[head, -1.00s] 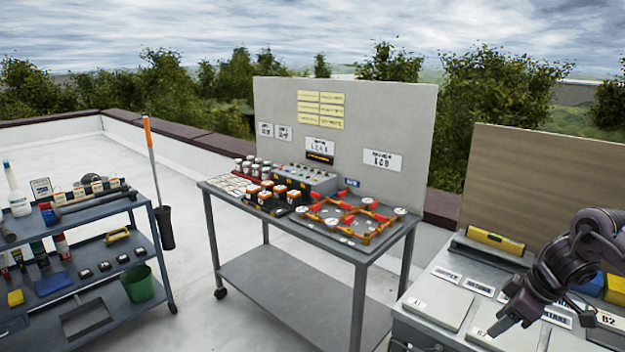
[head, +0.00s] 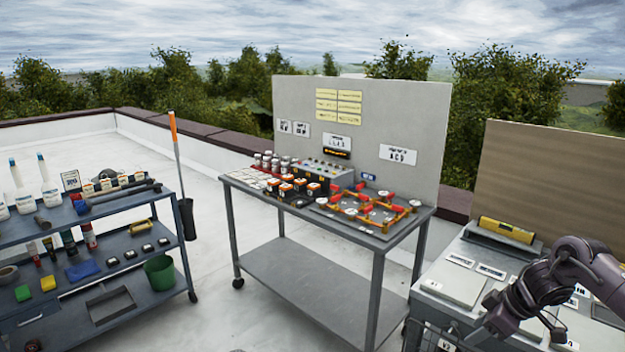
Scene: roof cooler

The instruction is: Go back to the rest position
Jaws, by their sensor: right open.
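My right arm comes in at the right edge, with its dark gripper (head: 484,334) at the lower right, low over the front of the grey cabinet (head: 447,315). The gripper is open, and I see nothing held in it. Its fingertips are small and dark here, so I cannot tell whether they touch the cabinet. My left gripper is not in view.
A grey workbench (head: 300,272) with a panel (head: 420,115) stands in the middle. A blue-grey cart (head: 110,245) with bottles and a green bucket (head: 160,275) stands at left. Floor between cart and workbench is clear.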

